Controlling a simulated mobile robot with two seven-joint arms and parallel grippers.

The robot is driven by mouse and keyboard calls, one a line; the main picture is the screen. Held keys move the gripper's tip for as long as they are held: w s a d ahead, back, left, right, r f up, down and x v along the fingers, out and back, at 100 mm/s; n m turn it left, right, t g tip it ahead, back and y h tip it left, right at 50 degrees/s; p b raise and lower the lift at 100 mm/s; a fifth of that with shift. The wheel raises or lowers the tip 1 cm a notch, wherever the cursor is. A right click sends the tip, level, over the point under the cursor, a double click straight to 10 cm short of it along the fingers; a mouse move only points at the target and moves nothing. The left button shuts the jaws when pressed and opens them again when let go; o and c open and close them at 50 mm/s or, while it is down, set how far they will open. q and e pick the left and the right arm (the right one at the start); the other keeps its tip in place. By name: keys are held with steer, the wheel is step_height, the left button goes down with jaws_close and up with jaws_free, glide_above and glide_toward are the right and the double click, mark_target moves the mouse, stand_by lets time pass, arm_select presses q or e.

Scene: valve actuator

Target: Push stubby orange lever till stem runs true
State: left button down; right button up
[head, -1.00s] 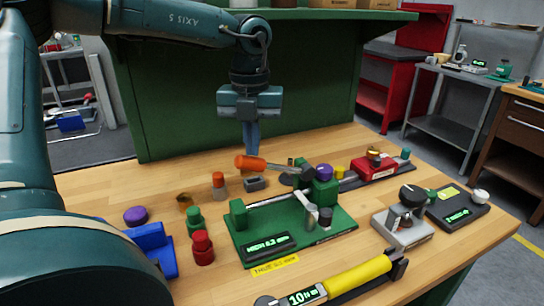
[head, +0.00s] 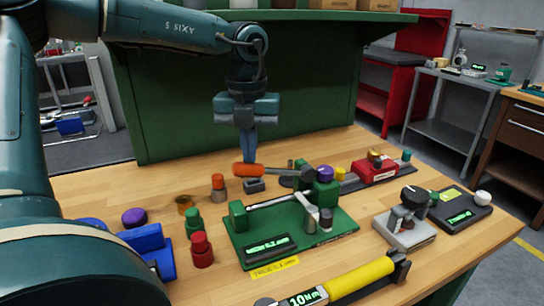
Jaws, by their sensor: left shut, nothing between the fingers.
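The stubby orange lever (head: 249,170) sticks out to the left from a dark arm at the back of the green fixture (head: 300,238). The bright stem (head: 278,201) lies across the fixture between green blocks. A small display (head: 267,247) on its front edge shows green text too blurred to read surely. A yellow label (head: 274,267) is in front of it. My left gripper (head: 249,157) points down, shut and empty, just behind the lever's orange grip. The grip hides the fingertips' lower end, and I cannot tell whether they touch. My right gripper is not in view.
A purple knob (head: 324,173) tops the fixture's right block. Red (head: 201,248) and green (head: 194,221) knobs and a blue block (head: 148,244) stand left. A yellow-handled torque tool (head: 358,278) lies in front. A grey gauge stand (head: 405,226) is right.

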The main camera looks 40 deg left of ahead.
arm_select(q)
steer(key=shift+s+a+f+b, duration=0.1)
steer(key=shift+s+f+b, duration=0.15)
steer(key=shift+f+b, duration=0.5)
steer(key=shift+f, duration=0.1)
